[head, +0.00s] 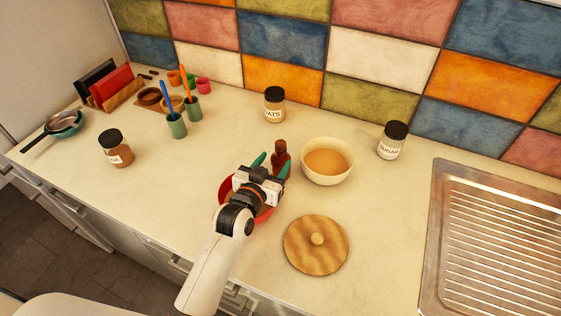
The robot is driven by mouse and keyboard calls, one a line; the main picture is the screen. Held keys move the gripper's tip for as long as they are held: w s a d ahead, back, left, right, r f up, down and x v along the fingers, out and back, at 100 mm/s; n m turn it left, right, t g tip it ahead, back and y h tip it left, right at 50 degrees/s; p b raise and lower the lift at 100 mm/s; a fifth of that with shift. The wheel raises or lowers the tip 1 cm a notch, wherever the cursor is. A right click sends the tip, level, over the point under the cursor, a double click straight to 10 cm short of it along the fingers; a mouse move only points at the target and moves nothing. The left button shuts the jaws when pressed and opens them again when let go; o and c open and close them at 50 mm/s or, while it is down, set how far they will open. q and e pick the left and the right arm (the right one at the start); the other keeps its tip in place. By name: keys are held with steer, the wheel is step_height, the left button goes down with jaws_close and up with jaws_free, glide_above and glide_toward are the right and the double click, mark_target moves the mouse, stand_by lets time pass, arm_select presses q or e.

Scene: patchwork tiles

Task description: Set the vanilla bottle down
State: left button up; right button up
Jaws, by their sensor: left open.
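The vanilla bottle (280,152), small and dark brown with a reddish cap, looks upright on the counter, left of the cream bowl. My left gripper (272,165) has its green-tipped fingers apart, with the bottle between or just beyond them. The gripper hides the bottle's lower part, so I cannot tell whether a finger touches it. My right gripper is not in view.
A red bowl (225,187) lies partly hidden under my left gripper. A cream bowl (327,174) with tan contents and a round wooden lid (316,258) are to the right. The oats jar (274,108) and sugar jar (391,143) stand farther back. A metal sink drainer (500,250) is at right.

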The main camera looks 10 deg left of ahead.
mark_target(278, 155)
arm_select(q)
steer(key=shift+w+r, duration=0.1)
steer(key=shift+w, duration=0.25)
steer(key=p+x, duration=0.1)
steer(key=x, duration=0.2)
steer(key=shift+w+d+p, duration=0.1)
steer(key=shift+w+p, duration=0.2)
steer(key=shift+w+d, duration=0.1)
steer(key=shift+w, duration=0.4)
steer(key=shift+s, duration=0.1)
steer(key=shift+c, duration=1)
jaws_close()
